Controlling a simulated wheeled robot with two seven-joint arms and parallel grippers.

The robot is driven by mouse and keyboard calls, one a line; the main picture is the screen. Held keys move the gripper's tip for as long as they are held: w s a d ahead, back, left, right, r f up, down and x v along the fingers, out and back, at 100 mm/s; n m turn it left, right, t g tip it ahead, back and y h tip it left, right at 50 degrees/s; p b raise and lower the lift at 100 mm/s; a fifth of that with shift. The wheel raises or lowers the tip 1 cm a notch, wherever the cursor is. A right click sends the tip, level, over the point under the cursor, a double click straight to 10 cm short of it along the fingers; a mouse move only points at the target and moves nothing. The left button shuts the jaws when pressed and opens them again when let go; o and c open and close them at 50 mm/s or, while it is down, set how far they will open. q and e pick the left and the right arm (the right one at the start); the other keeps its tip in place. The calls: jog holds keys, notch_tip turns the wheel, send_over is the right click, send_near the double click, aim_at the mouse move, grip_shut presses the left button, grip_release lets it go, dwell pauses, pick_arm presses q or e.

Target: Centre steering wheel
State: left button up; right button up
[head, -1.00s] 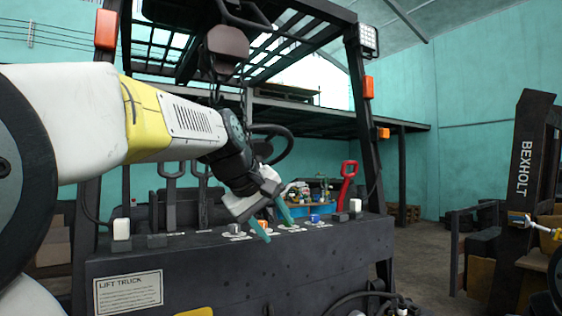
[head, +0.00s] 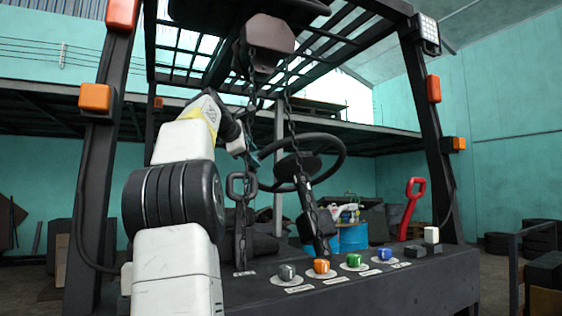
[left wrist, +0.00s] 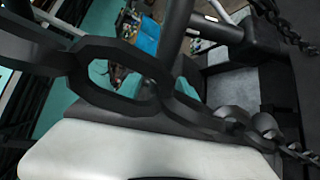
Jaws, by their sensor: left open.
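The black steering wheel (head: 341,150) stands tilted on its column behind the dashboard, its hub (head: 298,166) facing up. Hanging chains cross in front of its left part. My left gripper (head: 254,157) is raised at the left side of the wheel. It is open, and its small teal fingertips are partly hidden by the chain and my wrist. I cannot tell whether it touches the rim. In the left wrist view a large dark chain link (left wrist: 120,75) fills the near picture above a white part of my gripper. My right gripper is out of view.
A hoist block (head: 268,42) hangs above with chains (head: 290,120) dangling close to my left gripper. Grey, orange, green and blue knobs (head: 354,261) line the dashboard (head: 400,275). Roof posts flank the cab.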

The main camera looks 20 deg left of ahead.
aim_at(258, 159)
pick_arm(q)
jog(key=shift+x, duration=1.85)
grip_shut()
jog(key=shift+f, duration=0.1)
